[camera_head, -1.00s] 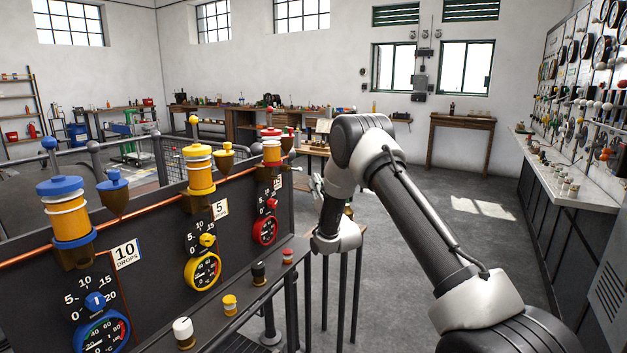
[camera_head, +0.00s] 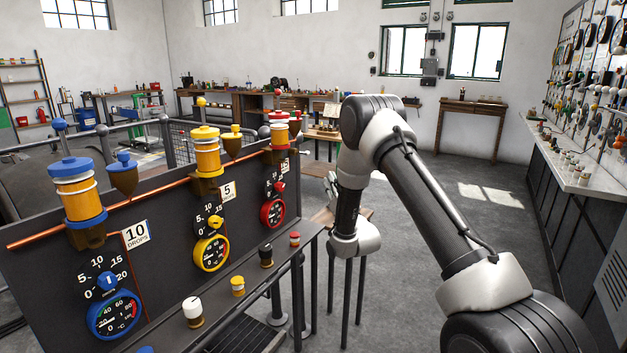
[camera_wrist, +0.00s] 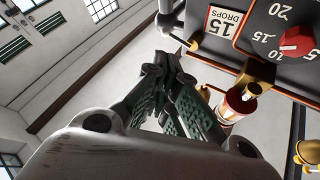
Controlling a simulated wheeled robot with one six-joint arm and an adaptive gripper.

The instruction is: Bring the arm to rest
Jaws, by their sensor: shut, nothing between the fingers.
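My arm is bent at the right of the panel in the head view, its wrist hanging down beside the panel's far end. My gripper shows in the wrist view (camera_wrist: 168,72), its dark green-padded fingers drawn together at the tips with nothing between them. In the head view the wrist partly hides it. In the wrist view a red-banded oiler (camera_wrist: 236,104) lies right of the fingers, apart from them in the picture. A "15 DROPS" label (camera_wrist: 225,22) and a red knob (camera_wrist: 296,41) are beyond it on the dark panel.
The dark panel (camera_head: 150,270) carries blue, yellow and red oilers and gauges. A ledge in front holds a white-capped piece (camera_head: 192,310) and several small coloured ones. A small stand is behind my wrist. Open floor (camera_head: 410,270) lies right, before a wall counter (camera_head: 560,165).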

